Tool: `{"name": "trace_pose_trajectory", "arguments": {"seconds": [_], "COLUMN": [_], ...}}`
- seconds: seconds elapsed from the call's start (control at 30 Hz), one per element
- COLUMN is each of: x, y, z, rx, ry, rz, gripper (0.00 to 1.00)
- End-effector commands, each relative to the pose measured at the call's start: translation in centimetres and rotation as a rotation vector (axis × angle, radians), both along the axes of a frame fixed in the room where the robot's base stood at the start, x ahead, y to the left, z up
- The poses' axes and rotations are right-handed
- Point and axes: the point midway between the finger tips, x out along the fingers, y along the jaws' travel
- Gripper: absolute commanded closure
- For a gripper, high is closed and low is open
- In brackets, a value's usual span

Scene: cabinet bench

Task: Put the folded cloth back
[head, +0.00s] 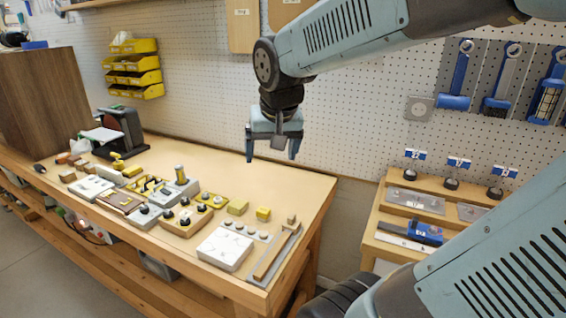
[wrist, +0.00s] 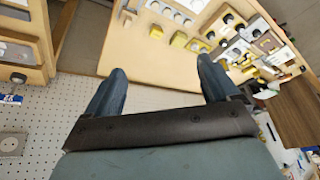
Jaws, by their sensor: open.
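My gripper (head: 272,150) is open and empty. It hangs in the air near the pegboard, above the back right part of the wooden bench (head: 285,190). In the wrist view my gripper (wrist: 160,72) has its two blue fingers spread wide with nothing between them. I cannot pick out a folded cloth for sure in either view. A small whitish crumpled thing (head: 80,146) lies at the far left of the bench, too small to identify.
Several blocks, knobs and a white panel (head: 225,248) line the bench's front. A bench machine (head: 122,130) and brown cabinet (head: 42,105) stand left. Yellow bins (head: 135,70) and blue tools (head: 458,75) hang on the pegboard. A smaller table (head: 385,215) stands right, past a gap.

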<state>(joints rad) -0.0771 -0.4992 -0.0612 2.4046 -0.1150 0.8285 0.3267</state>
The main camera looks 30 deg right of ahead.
Motion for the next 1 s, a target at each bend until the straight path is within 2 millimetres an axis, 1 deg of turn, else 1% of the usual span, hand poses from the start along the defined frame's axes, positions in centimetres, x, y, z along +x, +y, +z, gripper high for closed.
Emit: {"name": "trace_pose_trajectory", "arguments": {"seconds": [0.03,0.2,0.33,0.4,0.57,1.0], "x": [-1.4,-5.2,-7.2,-7.7,-8.2,-8.2], "y": [0.0,0.3,0.6,1.4,1.5,1.5], "z": [0.4,1.1,1.2,1.2,1.1,1.2], "rx": [-0.005,-0.031,-0.049,-0.056,-0.061,-0.061], "ry": [-0.016,-0.049,-0.066,-0.071,-0.075,-0.075], "rz": [0.028,0.14,0.2,0.22,0.237,0.236], "gripper": [0.12,0.12,0.12,0.12,0.12,0.12]}}
